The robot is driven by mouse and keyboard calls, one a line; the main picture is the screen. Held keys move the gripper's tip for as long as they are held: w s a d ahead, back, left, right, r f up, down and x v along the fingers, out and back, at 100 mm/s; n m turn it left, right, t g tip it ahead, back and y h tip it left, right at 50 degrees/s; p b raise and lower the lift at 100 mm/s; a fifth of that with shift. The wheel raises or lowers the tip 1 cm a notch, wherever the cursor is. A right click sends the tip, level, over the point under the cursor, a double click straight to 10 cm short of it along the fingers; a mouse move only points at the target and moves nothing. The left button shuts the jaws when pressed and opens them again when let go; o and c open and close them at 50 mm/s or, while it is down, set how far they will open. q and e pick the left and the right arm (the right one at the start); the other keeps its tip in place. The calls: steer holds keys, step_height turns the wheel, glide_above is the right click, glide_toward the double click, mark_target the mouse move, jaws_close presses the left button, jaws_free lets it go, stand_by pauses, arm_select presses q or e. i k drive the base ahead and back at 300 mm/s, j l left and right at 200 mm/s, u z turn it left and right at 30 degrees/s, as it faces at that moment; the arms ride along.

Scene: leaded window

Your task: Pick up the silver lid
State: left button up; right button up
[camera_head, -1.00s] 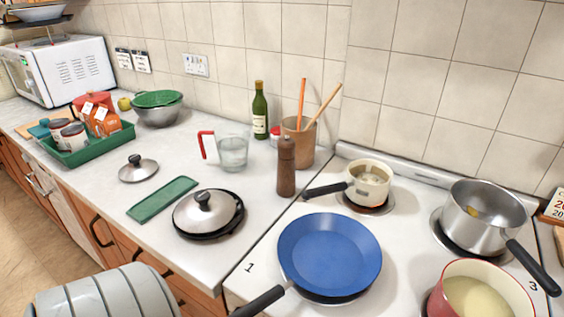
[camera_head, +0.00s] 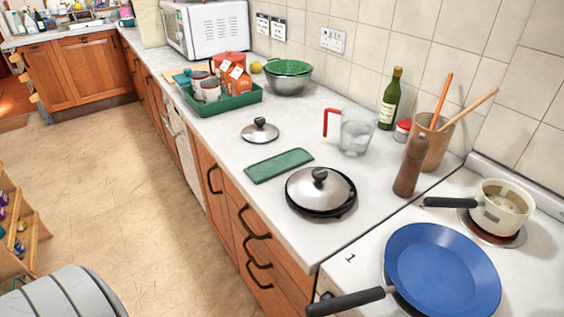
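Two silver lids with black knobs are in view on the grey-white worktop. The smaller silver lid (camera_head: 260,132) lies flat by itself, in front of the green tray. The larger silver lid (camera_head: 306,187) sits on a dark shallow pan (camera_head: 333,214), nearer the hob. I cannot tell which of the two the task means. Neither of my grippers is in view.
A green mat (camera_head: 279,165) lies between the lids. A glass jug (camera_head: 356,132), pepper mill (camera_head: 410,165), bottle (camera_head: 390,98) and utensil pot (camera_head: 430,145) stand behind. A loaded green tray (camera_head: 225,106) is beyond. A blue frying pan (camera_head: 442,268) is on the hob. Open floor (camera_head: 110,170) lies left.

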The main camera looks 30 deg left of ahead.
mark_target(320, 189)
steer(key=u, duration=0.75)
